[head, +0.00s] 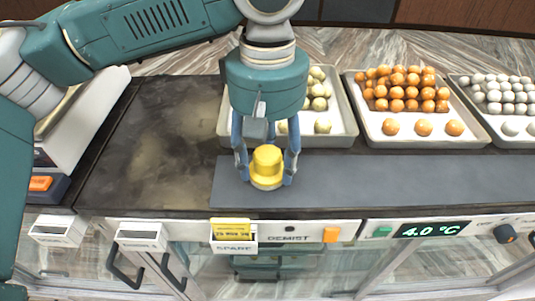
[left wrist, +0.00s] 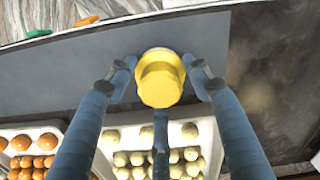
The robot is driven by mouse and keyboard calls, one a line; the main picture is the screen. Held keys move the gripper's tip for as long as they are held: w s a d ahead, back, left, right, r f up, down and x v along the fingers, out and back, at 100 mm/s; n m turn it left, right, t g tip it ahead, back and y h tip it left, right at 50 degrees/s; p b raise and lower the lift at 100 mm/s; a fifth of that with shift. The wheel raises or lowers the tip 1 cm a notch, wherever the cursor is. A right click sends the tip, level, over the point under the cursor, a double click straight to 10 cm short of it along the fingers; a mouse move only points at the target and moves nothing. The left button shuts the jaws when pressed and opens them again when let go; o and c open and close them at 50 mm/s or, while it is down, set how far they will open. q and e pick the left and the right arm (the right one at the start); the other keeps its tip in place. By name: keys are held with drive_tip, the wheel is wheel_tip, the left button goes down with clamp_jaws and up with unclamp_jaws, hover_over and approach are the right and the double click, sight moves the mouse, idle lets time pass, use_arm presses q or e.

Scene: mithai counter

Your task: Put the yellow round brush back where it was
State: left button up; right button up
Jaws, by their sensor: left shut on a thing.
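The yellow round brush (head: 267,160) is upright between the fingers of my left gripper (head: 267,170), over the dark grey mat (head: 400,180) on the counter. My left gripper is shut on it, pointing down, with fingers on its sides. In the left wrist view the brush (left wrist: 160,80) sits between the fingertips of my left gripper (left wrist: 160,82), with its pale lower rim toward the mat (left wrist: 90,75). I cannot tell whether the brush touches the mat. My right gripper is not in view.
Behind the mat stand a tray of pale green balls (head: 345,125), a tray of orange balls (head: 365,135) and a tray of white balls (head: 470,115). Several label holders (head: 233,246) line the front edge. Dark counter to the left (head: 150,150) is clear.

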sight(269, 153)
use_arm(q)
drive_tip(key=shift+s+d+f, duration=0.1)
drive_tip(key=shift+f, duration=0.05)
drive_tip(key=o, duration=1.1)
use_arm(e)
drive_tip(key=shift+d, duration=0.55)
use_arm(q)
wheel_tip(269, 153, up, 11)
drive_tip(key=shift+r+b, duration=0.2)
drive_tip(key=shift+b, duration=0.9)
drive_tip(key=shift+r, duration=0.5)
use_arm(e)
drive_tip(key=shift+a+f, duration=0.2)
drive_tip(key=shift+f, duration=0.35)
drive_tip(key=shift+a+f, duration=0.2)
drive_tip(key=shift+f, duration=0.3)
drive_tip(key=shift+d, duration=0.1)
